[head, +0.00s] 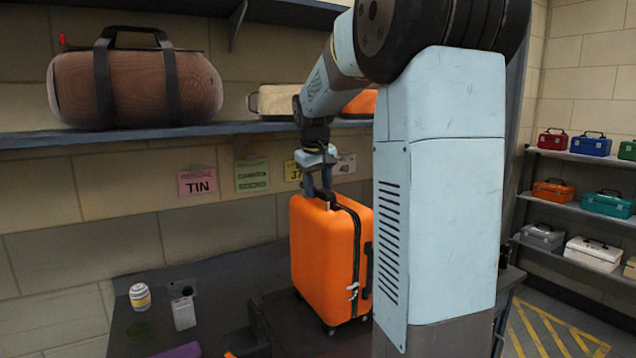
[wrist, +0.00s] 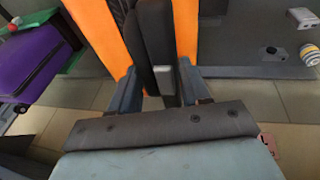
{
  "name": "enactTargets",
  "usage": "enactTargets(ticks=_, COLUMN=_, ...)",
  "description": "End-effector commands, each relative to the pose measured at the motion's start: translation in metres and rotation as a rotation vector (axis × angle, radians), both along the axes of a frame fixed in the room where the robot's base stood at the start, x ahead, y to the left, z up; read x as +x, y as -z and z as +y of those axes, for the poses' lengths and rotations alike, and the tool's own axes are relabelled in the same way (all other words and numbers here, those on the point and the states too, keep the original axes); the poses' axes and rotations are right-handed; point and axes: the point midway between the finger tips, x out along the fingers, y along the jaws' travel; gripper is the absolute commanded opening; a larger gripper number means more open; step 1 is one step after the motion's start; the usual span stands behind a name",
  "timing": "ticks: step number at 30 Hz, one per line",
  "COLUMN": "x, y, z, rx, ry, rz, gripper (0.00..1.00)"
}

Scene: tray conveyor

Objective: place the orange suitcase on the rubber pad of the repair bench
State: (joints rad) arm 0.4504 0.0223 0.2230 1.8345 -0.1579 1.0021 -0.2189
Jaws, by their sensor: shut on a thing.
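The orange suitcase (head: 322,258) stands upright in the middle of the head view, with a black zip edge, a side handle and small wheels. My gripper (head: 318,192) is above it, shut on its dark top handle. In the wrist view, my gripper's fingers (wrist: 160,85) close around the dark handle, with the orange shell (wrist: 100,35) behind it. The suitcase's wheels are at or just above a dark surface (head: 290,325) of the bench. I cannot tell whether they touch it, or where the rubber pad's edges are. My arm hides the area to the right.
A shelf (head: 150,133) above holds a brown duffel bag (head: 135,85) and a cream case (head: 277,100). A striped jar (head: 140,297) and a grey box (head: 183,312) stand left of the suitcase. A purple case (wrist: 35,62) shows in the wrist view. Toolboxes fill the right rack (head: 575,155).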

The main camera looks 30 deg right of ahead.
Motion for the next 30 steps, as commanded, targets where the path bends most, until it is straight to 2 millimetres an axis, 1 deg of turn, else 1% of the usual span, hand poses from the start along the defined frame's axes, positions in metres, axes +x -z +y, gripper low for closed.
enactTargets(ticks=3, x=0.0, y=-0.001, z=0.0, rx=-0.002, ry=0.0, rz=-0.004, gripper=0.0)
enactTargets(ticks=4, x=0.0, y=0.001, z=0.0, rx=0.0, ry=0.0, rz=0.0, gripper=0.49)
enactTargets(ticks=11, x=0.0, y=0.001, z=0.0, rx=0.001, ry=-0.001, rz=0.0, gripper=0.71)
enactTargets(ticks=12, x=0.0, y=0.001, z=0.0, rx=0.001, ry=-0.001, rz=0.0, gripper=0.72)
enactTargets(ticks=19, x=0.0, y=0.0, z=0.001, rx=0.0, ry=-0.001, rz=0.0, gripper=0.72)
enactTargets(ticks=22, x=-0.001, y=-0.006, z=0.002, rx=0.0, ry=-0.001, rz=-0.001, gripper=0.72)
enactTargets(ticks=26, x=-0.005, y=-0.021, z=0.005, rx=0.0, ry=-0.002, rz=-0.002, gripper=0.72)
enactTargets(ticks=30, x=-0.011, y=-0.047, z=0.011, rx=0.0, ry=-0.003, rz=-0.004, gripper=0.72)
